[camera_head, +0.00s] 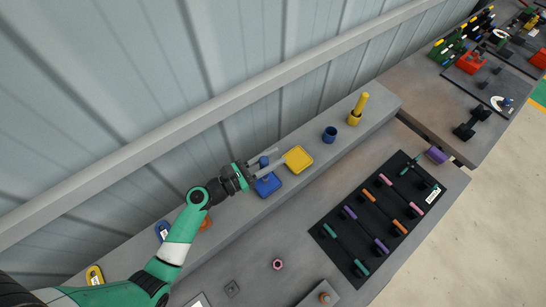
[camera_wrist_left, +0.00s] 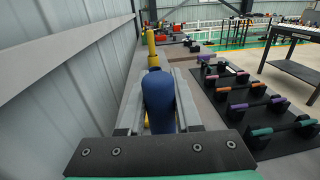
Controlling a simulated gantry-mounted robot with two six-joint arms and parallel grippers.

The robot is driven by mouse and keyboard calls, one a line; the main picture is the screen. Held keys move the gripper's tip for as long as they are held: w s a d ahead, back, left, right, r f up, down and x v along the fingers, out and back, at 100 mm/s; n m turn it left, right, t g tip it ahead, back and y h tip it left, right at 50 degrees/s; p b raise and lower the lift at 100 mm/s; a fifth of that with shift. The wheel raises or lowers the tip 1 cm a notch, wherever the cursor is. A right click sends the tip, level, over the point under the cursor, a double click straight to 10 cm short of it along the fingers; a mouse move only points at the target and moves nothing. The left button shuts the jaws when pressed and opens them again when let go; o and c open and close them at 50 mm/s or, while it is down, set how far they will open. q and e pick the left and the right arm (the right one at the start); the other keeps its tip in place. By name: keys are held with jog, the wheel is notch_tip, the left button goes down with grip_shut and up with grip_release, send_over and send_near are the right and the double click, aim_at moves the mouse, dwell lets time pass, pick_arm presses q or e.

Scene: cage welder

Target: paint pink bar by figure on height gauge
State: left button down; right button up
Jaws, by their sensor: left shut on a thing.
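My left gripper (camera_head: 280,158) is shut on a blue rounded piece (camera_wrist_left: 160,98), which fills the gap between the fingers in the left wrist view. In the head view the gripper is over the wall-side ledge, above a blue square tray (camera_head: 268,185) and beside a yellow square tray (camera_head: 299,159). A pinkish-ended bar (camera_head: 414,208) lies among teal, purple and orange-ended bars on a black mat (camera_head: 345,262). I cannot clearly identify a height gauge. My right gripper is not in view.
A blue cup (camera_head: 330,134) and a yellow cylinder in a yellow holder (camera_head: 355,112) stand farther along the ledge. A purple cylinder (camera_head: 437,155) lies beyond the mat. A small pink ring (camera_head: 278,264) is on the lower bench. The corrugated wall (camera_head: 130,90) runs behind the ledge.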

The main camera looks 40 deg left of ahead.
pick_arm(q)
jog(key=shift+f+b, duration=0.3)
jog(key=shift+f, duration=0.1)
jog(key=shift+f, duration=0.15)
dwell(1.0)
notch_tip(320, 180, up, 7)
jog(key=p, duration=0.7)
dwell(0.7)
